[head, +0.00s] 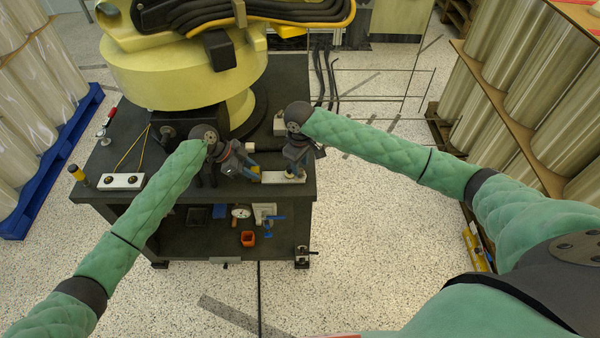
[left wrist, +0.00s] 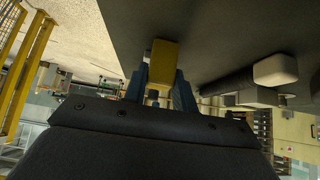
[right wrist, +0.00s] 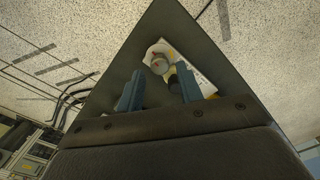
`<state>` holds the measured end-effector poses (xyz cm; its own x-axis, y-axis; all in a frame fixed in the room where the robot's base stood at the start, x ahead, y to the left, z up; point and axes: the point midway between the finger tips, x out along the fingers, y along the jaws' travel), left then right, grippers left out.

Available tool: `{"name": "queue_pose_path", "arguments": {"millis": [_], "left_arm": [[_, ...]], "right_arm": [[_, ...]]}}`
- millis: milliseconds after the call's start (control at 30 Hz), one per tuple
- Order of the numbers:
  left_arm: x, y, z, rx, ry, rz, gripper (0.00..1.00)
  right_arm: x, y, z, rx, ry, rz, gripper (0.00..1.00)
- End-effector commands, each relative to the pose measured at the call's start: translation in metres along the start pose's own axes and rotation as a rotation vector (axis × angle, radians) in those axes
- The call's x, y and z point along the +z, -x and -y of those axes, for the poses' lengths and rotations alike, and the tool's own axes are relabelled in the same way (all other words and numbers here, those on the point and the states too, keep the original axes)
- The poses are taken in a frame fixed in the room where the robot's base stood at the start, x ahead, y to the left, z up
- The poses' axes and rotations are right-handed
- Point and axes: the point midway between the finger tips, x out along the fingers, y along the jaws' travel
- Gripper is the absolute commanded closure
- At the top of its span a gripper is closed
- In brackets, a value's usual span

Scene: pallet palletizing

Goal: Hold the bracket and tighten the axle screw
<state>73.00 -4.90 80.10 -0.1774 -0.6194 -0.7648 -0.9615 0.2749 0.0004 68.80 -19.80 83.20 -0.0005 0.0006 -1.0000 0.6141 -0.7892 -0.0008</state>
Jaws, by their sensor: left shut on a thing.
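My left gripper (head: 252,172) is at the front edge of the dark workbench. In the left wrist view its blue fingers (left wrist: 160,88) are shut on a yellow block (left wrist: 164,60), which I take to be the bracket. A bit of yellow also shows at those fingers in the head view. My right gripper (head: 294,174) points down over a white plate (head: 272,178) near the bench's front right corner. In the right wrist view its fingers (right wrist: 158,88) are apart. Beyond them are a pale round part (right wrist: 157,60) and a yellow-and-black part (right wrist: 172,76) by the white plate. I cannot identify the axle screw.
A large yellow machine (head: 185,75) stands on the workbench (head: 105,165). A white block with two dark knobs (head: 120,182) and a yellow-capped cylinder (head: 77,174) are at the left. The lower shelf (head: 190,240) holds small items, including an orange cup (head: 248,239).

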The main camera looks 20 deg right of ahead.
Motion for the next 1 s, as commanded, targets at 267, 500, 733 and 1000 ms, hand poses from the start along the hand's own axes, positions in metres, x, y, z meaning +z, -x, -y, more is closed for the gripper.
{"name": "queue_pose_path", "arguments": {"millis": [267,500,733,1000], "left_arm": [[0.000,0.000,0.000,0.000,0.000,0.000,1.00],[0.000,0.000,0.000,0.000,0.000,0.000,1.00],[0.000,0.000,0.000,0.000,0.000,0.000,1.00],[0.001,0.000,0.000,0.000,0.000,0.000,1.00]], "right_arm": [[0.000,-0.024,0.000,0.000,0.000,0.001,0.64],[0.000,-0.027,0.000,0.000,0.001,0.000,0.64],[0.000,-0.027,0.000,0.000,0.001,0.000,0.73],[0.000,-0.027,0.000,0.000,-0.026,0.000,0.96]]}}
